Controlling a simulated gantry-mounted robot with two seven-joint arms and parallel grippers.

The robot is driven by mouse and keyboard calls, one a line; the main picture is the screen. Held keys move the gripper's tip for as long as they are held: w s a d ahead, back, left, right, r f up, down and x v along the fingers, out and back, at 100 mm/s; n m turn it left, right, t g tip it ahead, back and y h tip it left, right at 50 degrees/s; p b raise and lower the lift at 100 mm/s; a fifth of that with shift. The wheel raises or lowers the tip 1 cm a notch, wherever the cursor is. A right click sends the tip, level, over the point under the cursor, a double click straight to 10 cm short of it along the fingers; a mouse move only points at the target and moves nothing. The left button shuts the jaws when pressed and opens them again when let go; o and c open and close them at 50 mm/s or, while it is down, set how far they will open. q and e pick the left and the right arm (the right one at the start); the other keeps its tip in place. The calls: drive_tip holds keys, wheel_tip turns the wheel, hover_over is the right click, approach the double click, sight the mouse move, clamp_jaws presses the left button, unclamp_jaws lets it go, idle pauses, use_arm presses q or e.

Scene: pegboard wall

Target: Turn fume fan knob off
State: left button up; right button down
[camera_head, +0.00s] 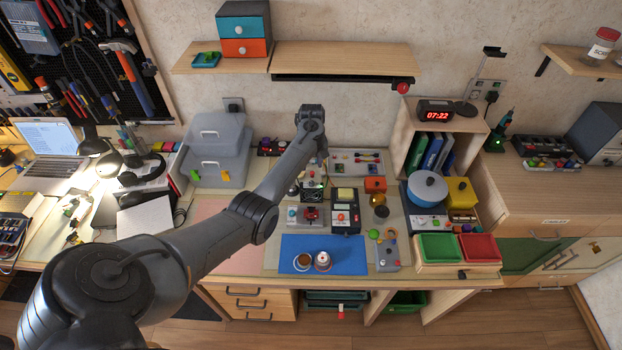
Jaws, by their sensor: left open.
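My left arm reaches across the workbench from the lower left. Its gripper (315,168) hangs pointing down over the back middle of the bench, open, with nothing seen between the fingers. Just below it in the picture is a small dark box that looks like the fume fan (312,194). The gripper and wrist partly cover that area. I cannot make out the fan's knob or its setting at this size, nor whether the fingers touch anything. My right gripper is not in view.
A grey device with a screen (345,213) and an orange box (375,185) stand close by on the right. A blue mat (340,262) holds two small round containers. The shelf (345,57) and its dark rail are behind. Grey toolboxes (217,150) stand left.

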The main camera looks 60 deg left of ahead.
sight(312, 182)
use_arm(q)
wheel_tip(312, 182, down, 9)
drive_tip(key=shift+f+b, duration=0.1)
drive_tip(key=shift+b, duration=0.85)
clamp_jaws()
